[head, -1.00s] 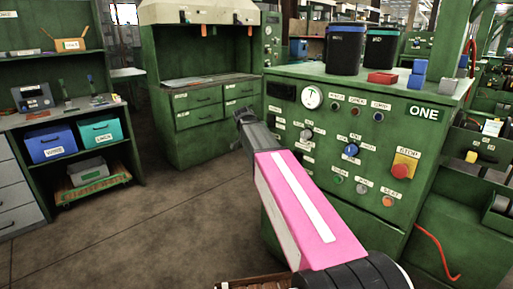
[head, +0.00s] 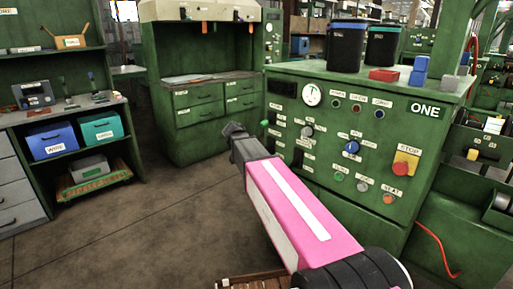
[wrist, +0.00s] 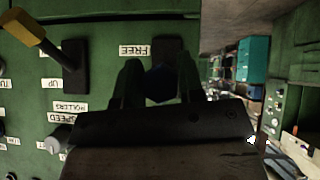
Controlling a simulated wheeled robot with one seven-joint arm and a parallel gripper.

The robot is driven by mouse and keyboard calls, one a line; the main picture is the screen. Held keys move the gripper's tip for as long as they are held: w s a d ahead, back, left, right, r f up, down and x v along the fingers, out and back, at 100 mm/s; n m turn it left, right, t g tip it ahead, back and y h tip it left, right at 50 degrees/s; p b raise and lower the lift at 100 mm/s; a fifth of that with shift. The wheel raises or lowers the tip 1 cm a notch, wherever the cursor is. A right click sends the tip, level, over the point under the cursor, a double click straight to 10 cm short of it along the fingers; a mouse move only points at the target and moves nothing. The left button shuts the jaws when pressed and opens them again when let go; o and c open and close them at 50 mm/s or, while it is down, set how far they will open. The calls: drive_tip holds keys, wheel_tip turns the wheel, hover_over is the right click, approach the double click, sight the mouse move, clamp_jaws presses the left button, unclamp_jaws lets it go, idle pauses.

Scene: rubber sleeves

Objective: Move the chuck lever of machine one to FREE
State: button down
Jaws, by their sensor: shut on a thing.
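Machine one (head: 440,150) is the green cabinet marked ONE on the right in the head view. My gripper (head: 232,130) is at the left side of its panel. In the wrist view my gripper (wrist: 160,75) has its two fingers on either side of a dark blue lever handle (wrist: 160,86), apparently the chuck lever, and is shut on it. A dark slotted plate (wrist: 168,48) stands just beyond the fingers, beside the FREE label (wrist: 134,50). The handle is partly hidden by the fingers, and the lever is not clear in the head view.
A yellow-handled lever (wrist: 28,28) on another dark plate (wrist: 75,66) is left of my gripper in the wrist view. The panel carries a gauge (head: 312,94), a blue knob (head: 352,147) and a red stop button (head: 401,168). Open floor (head: 150,225) lies left of the machine.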

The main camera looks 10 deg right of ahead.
wheel_tip(320, 180, down, 7)
drive_tip(key=d+t+h, duration=0.1)
drive_tip(key=t+h, duration=0.3)
drive_tip(key=h, duration=0.2)
drive_tip(key=shift+w+r+h, duration=0.15)
drive_tip(key=shift+w+h, duration=0.25)
drive_tip(key=shift+w, duration=0.05)
drive_tip(key=c, duration=0.7)
unclamp_jaws()
drive_tip(key=shift+c, duration=0.2)
drive_tip(key=shift+d, duration=0.1)
drive_tip(key=v, duration=1.1)
